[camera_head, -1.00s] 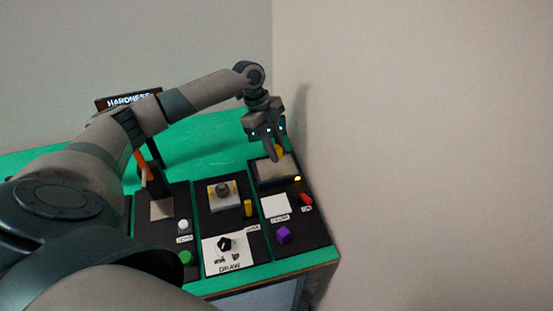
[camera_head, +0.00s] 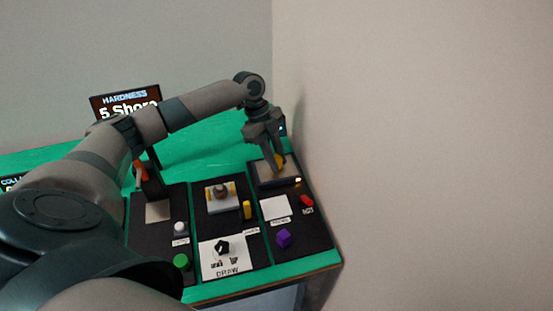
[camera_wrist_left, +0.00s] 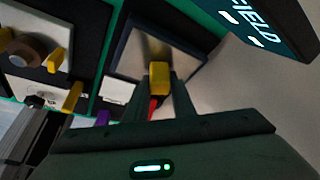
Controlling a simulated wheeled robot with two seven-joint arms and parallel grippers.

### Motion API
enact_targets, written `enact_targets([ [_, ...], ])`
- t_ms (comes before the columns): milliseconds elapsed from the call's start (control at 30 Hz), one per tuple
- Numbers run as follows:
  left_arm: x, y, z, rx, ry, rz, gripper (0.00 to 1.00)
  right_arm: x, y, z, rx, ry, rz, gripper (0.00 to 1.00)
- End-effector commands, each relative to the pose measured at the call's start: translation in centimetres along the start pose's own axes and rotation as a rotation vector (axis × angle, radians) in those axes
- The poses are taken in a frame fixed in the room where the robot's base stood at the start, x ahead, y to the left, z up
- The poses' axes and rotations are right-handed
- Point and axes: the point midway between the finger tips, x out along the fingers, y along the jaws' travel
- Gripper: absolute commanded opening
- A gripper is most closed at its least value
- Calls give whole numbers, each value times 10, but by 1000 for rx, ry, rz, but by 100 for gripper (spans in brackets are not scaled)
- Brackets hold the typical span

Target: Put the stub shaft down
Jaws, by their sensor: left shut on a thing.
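My left gripper (camera_head: 277,166) is at the metal-topped pad (camera_head: 266,182) in the far right of the station. It is shut on a short yellow piece, which I take for the stub shaft (camera_head: 281,160). In the left wrist view the yellow piece (camera_wrist_left: 159,77) sits between the two fingertips (camera_wrist_left: 160,88), over the lower edge of the metal plate (camera_wrist_left: 144,50). I cannot tell whether it touches the plate. My right gripper is not in view.
A white fixture (camera_head: 223,197) with yellow sides, a yellow peg (camera_head: 247,210), a purple block (camera_head: 284,238) and a red switch (camera_head: 306,201) stand nearby. A hardness screen (camera_head: 126,103) stands at the back. A wall (camera_head: 420,150) rises close on the right.

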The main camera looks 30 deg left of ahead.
Motion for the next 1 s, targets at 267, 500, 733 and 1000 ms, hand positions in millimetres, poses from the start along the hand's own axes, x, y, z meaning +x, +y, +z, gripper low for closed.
enact_targets([
  [267, 2, 0, 0, 0, 0, 0, 41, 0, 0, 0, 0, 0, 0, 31],
  [500, 0, 0, 0, 0, 0, 0, 41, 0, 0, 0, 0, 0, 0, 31],
  [733, -15, 0, -2, -1, 0, 0, 41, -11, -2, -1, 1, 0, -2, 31],
  [1000, -53, 0, -3, -1, 0, -1, 41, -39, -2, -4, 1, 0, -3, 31],
])
